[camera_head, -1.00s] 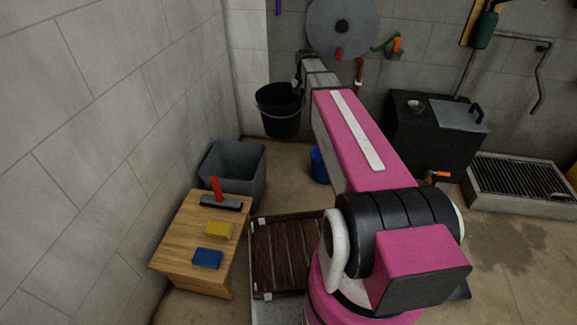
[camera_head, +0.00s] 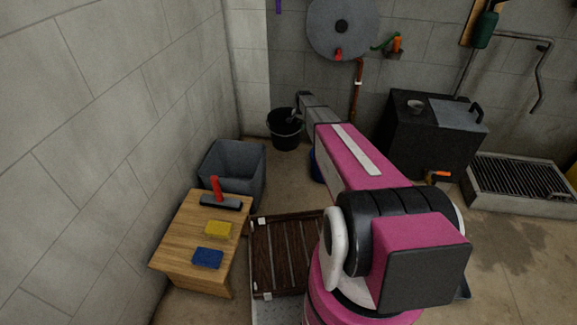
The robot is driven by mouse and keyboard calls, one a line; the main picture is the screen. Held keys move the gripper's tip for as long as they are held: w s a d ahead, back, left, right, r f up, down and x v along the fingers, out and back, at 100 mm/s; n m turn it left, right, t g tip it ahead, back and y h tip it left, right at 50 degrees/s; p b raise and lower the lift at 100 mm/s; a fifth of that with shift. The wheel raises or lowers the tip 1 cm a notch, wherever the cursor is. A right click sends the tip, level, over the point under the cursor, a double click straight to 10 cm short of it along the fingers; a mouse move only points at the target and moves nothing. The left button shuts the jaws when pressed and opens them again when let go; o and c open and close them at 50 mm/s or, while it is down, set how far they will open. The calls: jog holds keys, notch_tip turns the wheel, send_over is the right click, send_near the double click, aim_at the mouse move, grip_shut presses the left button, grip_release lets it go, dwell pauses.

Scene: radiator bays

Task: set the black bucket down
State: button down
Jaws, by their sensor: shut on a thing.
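The black bucket (camera_head: 285,136) is upright at the back, close to the corner of the two walls. It looks low, at about floor level, but I cannot tell whether its base touches the floor. My gripper (camera_head: 294,116) is at the bucket's upper right side and is shut on it. The fingers are small and dark against the bucket, so the exact grip is hard to see. My pink arm reaches out to it from the lower right.
A grey bin (camera_head: 233,170) stands at the left wall, behind a wooden table (camera_head: 188,232) with a squeegee, a yellow sponge and a blue one. A blue bucket (camera_head: 318,166) is partly hidden by my arm. A black tank (camera_head: 429,140) stands at the right.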

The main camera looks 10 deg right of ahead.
jog(key=w+f+m, duration=0.1)
jog(key=w+f, duration=0.1)
jog(key=f, duration=0.9)
jog(key=w+d+f+m, duration=0.1)
jog(key=w+f, duration=0.2)
jog(key=f, duration=0.9)
jog(key=shift+d+f, duration=0.25)
jog(key=shift+f, duration=0.15)
jog(key=c, duration=1)
grip_release()
notch_tip(320, 180, up, 13)
jog(key=s, duration=0.2)
jog(key=s+a+r+n, duration=0.2)
jog(key=s+r, duration=0.7)
jog(key=s, duration=0.7)
jog(key=s+a+r+n, duration=0.2)
jog(key=s+r+n, duration=0.2)
jog(key=s+r, duration=0.5)
jog(key=s+a+r+n, duration=0.2)
jog(key=s+r, duration=0.7)
jog(key=s, duration=1.3)
jog(key=shift+s+a+r+n+g+h, duration=0.1)
jog(key=shift+s+a+n+g+h, duration=0.1)
jog(key=shift+n, duration=0.3)
jog(key=shift+s+a+r+n+g+h, duration=0.1)
jog(key=shift+s+n, duration=0.1)
jog(key=shift+n, duration=0.3)
